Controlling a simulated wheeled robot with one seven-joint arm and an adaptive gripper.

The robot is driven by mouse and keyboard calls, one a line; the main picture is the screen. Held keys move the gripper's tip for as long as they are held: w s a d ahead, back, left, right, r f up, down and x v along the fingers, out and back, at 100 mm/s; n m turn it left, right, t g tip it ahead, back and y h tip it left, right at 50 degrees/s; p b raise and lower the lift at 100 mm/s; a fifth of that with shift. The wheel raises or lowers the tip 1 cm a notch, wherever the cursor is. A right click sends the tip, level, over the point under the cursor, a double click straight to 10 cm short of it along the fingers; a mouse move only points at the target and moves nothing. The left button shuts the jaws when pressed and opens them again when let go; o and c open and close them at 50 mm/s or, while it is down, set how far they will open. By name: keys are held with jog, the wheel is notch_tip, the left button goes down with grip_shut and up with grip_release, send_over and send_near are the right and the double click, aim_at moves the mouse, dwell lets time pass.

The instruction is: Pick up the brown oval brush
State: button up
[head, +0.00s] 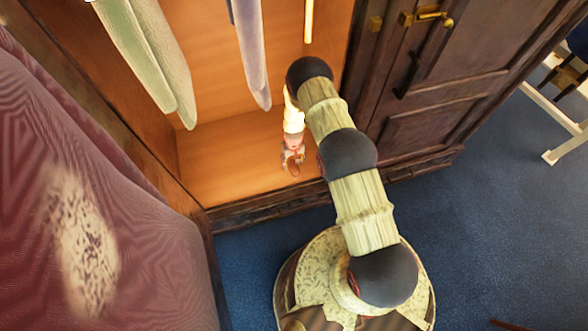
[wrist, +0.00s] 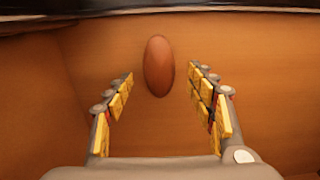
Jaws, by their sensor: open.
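The brown oval brush (wrist: 158,66) shows in the wrist view as a smooth, reddish-brown oval on the wooden wardrobe floor. It appears between and slightly beyond my fingertips, with free space on both sides. My gripper (head: 292,157) is open and points down inside the wardrobe in the head view. Its two yellow-padded fingers stand apart in the wrist view (wrist: 160,76), and nothing is held. In the head view, a small brown patch shows at the fingertips, but I cannot clearly tell the brush from the gripper there.
The wooden wardrobe floor (head: 222,165) is otherwise clear. Pale green (head: 150,60) and grey (head: 250,50) hanging clothes are left of my arm. A dark panelled door (head: 425,110) is on the right. A reddish draped surface (head: 90,190) fills the left foreground.

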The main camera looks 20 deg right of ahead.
aim_at(294, 166)
jog(key=f, duration=0.1)
jog(key=f+b, duration=0.1)
jog(key=f, duration=0.2)
jog(key=shift+s, duration=0.25)
jog(key=shift+f+b, duration=0.25)
jog(key=shift+b, duration=0.25)
jog(key=shift+c, duration=1.4)
jog(key=c, duration=1)
